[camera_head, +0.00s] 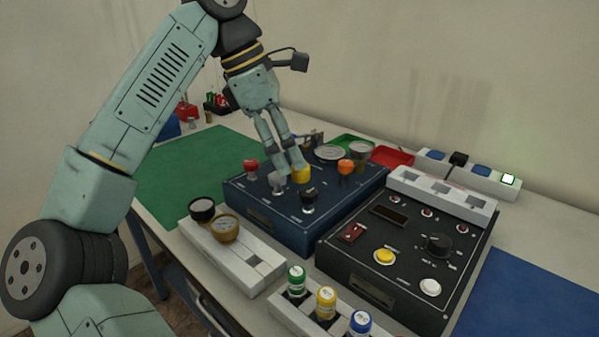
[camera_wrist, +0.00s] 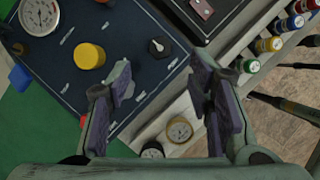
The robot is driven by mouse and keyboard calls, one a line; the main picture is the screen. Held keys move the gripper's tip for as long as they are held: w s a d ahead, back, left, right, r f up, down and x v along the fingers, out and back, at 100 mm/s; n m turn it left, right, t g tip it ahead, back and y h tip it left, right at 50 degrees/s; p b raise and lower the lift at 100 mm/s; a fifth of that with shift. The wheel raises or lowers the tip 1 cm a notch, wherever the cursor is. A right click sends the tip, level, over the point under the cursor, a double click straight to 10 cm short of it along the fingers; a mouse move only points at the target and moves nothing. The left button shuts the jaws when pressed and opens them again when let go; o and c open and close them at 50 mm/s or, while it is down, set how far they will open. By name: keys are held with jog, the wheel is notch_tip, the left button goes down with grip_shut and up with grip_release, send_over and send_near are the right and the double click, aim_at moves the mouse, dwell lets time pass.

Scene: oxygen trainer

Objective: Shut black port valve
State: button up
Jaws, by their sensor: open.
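The black port valve (camera_head: 309,198) is a dark knob on the front right of the blue valve panel (camera_head: 252,207). It also shows in the wrist view (camera_wrist: 158,47), beyond the space between my fingertips, with a white mark on its top. My gripper (camera_head: 286,170) is open and empty, pointing down over the panel behind and left of the black valve. In the wrist view the two fingers (camera_wrist: 160,85) are spread and apart from the black valve. The yellow knob (camera_wrist: 89,56) is nearby, and the head view shows it partly covered by a finger.
A red knob (camera_head: 251,166) and an orange knob (camera_head: 346,167) also stand on the panel. A black control box (camera_head: 400,300) is at the right. A white holder with round gauges (camera_head: 224,229) and capped bottles (camera_head: 326,302) are in front. A green mat (camera_head: 180,180) lies left.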

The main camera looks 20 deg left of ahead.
jog(key=shift+v, duration=1.95)
